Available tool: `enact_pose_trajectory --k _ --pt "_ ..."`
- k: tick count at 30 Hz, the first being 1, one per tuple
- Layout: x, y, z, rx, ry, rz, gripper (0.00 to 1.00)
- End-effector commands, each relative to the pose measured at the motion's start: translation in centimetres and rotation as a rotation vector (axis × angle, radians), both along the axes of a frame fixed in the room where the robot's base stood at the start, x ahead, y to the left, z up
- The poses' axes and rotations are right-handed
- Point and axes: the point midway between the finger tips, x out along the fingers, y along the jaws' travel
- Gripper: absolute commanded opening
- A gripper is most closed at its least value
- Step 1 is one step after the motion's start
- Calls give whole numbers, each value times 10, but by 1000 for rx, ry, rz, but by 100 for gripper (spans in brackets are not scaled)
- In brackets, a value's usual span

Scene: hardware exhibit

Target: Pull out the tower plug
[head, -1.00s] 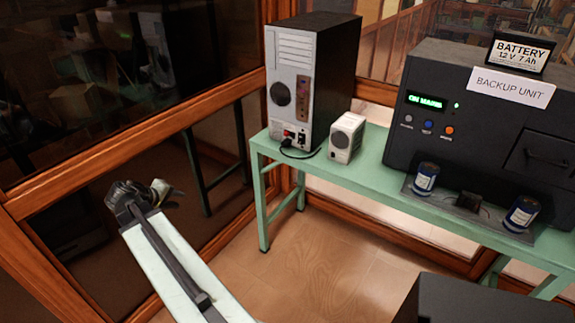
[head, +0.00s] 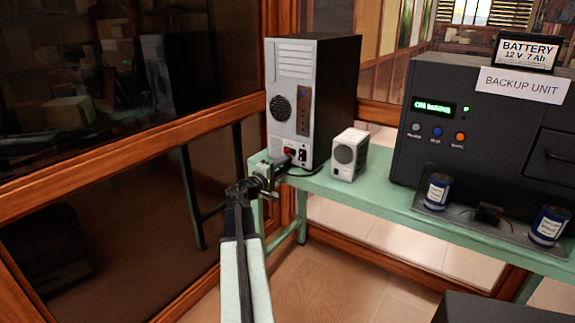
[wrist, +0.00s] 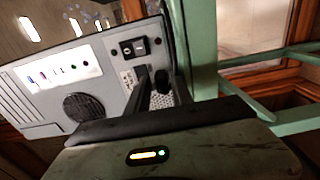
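The tower (head: 308,100) stands on the left end of the green table, its light rear panel facing me. The black tower plug (head: 284,160) sits low on that panel, with a black cable looping right. My gripper (head: 266,176) is just in front of the plug, at the table's left end. In the wrist view the tower panel (wrist: 60,85) appears turned on its side, with a black rocker switch (wrist: 133,47). A dark finger and the black plug (wrist: 163,82) show side by side with a gap between them. The gripper looks open; its far finger is hard to make out.
A small white speaker (head: 349,155) stands right of the tower. The dark backup unit (head: 470,120) and blue cans (head: 438,191) are further right on the green table (head: 390,195). A wood-framed glass wall (head: 130,140) runs along the left.

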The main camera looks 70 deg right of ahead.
Motion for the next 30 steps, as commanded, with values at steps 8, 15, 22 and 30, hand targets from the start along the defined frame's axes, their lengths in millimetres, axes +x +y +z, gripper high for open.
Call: enact_pose_trajectory --k 8,15,22,30 --pt "-8 -28 0 1 -1 -1 27" --pt "-8 -28 0 1 -1 -1 0" --pt "-8 -28 0 1 -1 -2 0" --pt "-9 -28 0 1 -1 -2 0"
